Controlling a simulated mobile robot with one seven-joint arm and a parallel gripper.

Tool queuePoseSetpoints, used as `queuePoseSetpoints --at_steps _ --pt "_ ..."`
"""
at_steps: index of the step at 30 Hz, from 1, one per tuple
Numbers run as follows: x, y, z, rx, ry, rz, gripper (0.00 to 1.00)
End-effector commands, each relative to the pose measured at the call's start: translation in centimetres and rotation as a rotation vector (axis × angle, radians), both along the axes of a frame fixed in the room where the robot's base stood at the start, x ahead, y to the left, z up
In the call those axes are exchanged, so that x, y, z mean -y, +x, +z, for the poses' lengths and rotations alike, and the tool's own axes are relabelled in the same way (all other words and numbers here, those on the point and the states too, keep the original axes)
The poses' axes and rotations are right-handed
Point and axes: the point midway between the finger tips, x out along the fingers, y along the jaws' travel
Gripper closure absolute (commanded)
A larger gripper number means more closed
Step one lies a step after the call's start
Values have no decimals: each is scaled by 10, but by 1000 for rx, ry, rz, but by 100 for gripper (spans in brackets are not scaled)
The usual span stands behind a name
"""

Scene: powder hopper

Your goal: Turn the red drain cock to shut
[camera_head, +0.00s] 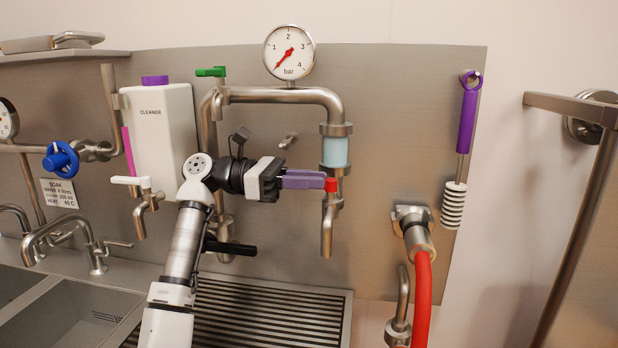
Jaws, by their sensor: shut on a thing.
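The red drain cock (331,185) sits on the steel drain spout (327,230), below the light blue sight glass (335,153). Only a short red end of its handle shows; the rest is hidden by my gripper. My gripper (328,181) comes in from the left, with its purple fingers level and shut on the red handle. I cannot tell the handle's exact angle from this view.
A pressure gauge (289,52) and a green-handled valve (211,72) sit on the pipe above. The white cleaner bottle (160,130) is at left. A purple-handled brush (467,120) and a red hose (422,295) are at right. A slatted drainer (290,315) lies below.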

Motion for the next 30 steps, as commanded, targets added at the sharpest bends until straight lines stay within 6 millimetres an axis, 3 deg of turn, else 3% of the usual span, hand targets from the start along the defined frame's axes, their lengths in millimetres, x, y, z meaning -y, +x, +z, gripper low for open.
queuePoseSetpoints --at_steps 13,14,19,30 --pt "0 0 0 0 2 -10 100" --pt "0 0 0 -1 2 -10 82" --pt "0 0 0 0 2 -10 62" --pt "-7 2 -1 -1 1 -7 62"
